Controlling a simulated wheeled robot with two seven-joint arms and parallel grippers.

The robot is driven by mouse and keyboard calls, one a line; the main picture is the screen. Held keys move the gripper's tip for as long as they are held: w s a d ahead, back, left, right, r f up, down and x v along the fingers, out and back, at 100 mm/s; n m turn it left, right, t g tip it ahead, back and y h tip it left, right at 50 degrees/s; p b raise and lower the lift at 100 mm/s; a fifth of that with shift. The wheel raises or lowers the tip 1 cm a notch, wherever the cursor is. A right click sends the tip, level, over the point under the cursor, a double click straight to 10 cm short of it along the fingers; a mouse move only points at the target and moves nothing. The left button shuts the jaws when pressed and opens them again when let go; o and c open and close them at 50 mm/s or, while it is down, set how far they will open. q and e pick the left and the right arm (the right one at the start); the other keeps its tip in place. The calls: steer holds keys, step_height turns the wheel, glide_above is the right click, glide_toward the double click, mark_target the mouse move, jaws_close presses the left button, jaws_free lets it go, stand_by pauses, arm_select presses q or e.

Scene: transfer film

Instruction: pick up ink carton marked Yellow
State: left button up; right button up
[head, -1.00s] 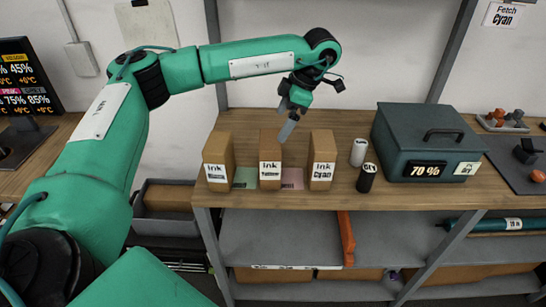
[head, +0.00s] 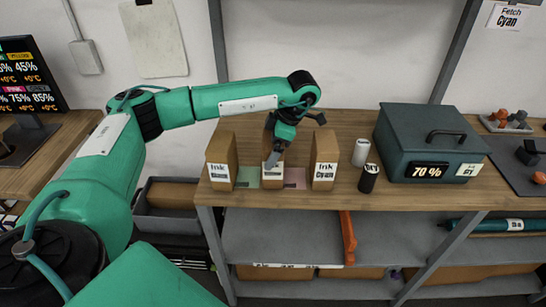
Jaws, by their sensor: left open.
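Three brown ink cartons stand upright in a row on the wooden bench. The right carton (head: 325,150) reads Ink Cyan. The labels of the left carton (head: 220,150) and the middle carton (head: 273,182) are too blurred to read for sure, so I cannot tell which one is marked Yellow. My left gripper (head: 274,157) is open and points down at the middle carton, hiding much of its upper part. I cannot tell whether it touches the carton. My right gripper is not in view.
A green card (head: 247,178) and a pink card (head: 295,178) lie between the cartons. A white cylinder (head: 361,152) and a black one (head: 369,178) stand right of the cartons. A dark metal box (head: 425,140) stands beyond them. A wall sign (head: 509,17) reads Fetch Cyan.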

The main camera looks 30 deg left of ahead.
arm_select(q)
steer(key=shift+s+a+f, duration=0.1)
steer(key=shift+f, duration=0.3)
steer(key=c, duration=1.1)
steer(key=shift+c, duration=0.2)
steer(key=shift+r, duration=0.15)
